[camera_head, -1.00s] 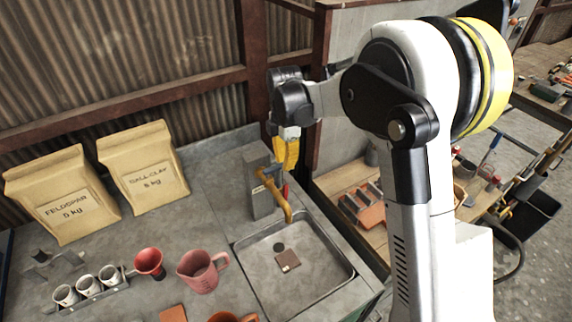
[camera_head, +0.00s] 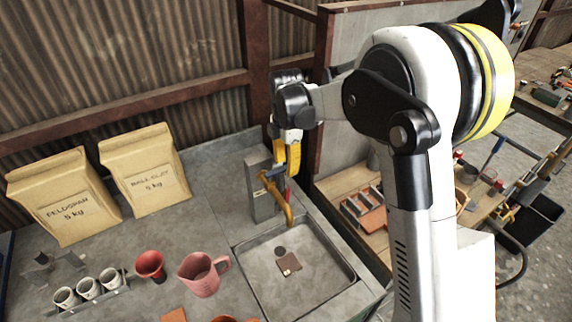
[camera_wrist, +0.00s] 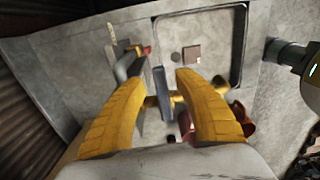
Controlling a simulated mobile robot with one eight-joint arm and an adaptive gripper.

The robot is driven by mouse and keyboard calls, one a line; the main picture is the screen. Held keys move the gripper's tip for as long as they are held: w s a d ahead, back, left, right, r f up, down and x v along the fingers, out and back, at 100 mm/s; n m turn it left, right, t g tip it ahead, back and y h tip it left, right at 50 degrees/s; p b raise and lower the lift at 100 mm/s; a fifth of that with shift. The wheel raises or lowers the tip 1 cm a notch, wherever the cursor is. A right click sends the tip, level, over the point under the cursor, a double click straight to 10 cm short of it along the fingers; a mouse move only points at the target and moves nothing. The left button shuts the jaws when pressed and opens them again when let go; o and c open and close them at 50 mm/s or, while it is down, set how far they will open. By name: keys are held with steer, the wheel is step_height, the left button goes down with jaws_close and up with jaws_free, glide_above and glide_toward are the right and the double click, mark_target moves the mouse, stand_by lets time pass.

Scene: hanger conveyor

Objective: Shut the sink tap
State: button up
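The sink tap (camera_head: 263,196) stands at the back left corner of the sink (camera_head: 351,268), with a grey column and a brass-coloured spout arching over the basin. A red part shows close beside the spout. My gripper (camera_head: 289,172) points down at the tap's upper right side; the arm comes in from the right. In the wrist view, the yellow fingers of my gripper (camera_wrist: 158,82) are spread apart, with a narrow grey bar (camera_wrist: 162,84) showing between them. I cannot tell whether a finger touches the tap. No water stream can be made out.
A pink jug (camera_head: 198,277), a red funnel-like cup (camera_head: 150,265) and a rack of small cups (camera_head: 88,287) stand left of the sink. Two paper bags (camera_head: 148,170) stand behind them. A brown square (camera_head: 288,264) lies in the basin. A wooden bench is at right.

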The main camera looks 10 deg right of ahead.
mark_target(286, 166)
step_height(286, 166, up, 12)
stand_by(0.4)
steer(key=s+d+f+m+t+b, duration=0.3)
steer(key=s+d+f+m+b, duration=0.2)
steer(key=s+f+m+b, duration=0.3)
steer(key=s+d+f+m+t+b, duration=0.4)
steer(key=s+f+m+b, duration=0.5)
steer(key=s+m, duration=0.5)
steer(key=s+d, duration=0.1)
steer(key=s, duration=0.4)
steer(key=shift+d+m, duration=0.2)
steer(key=shift+m, duration=0.2)
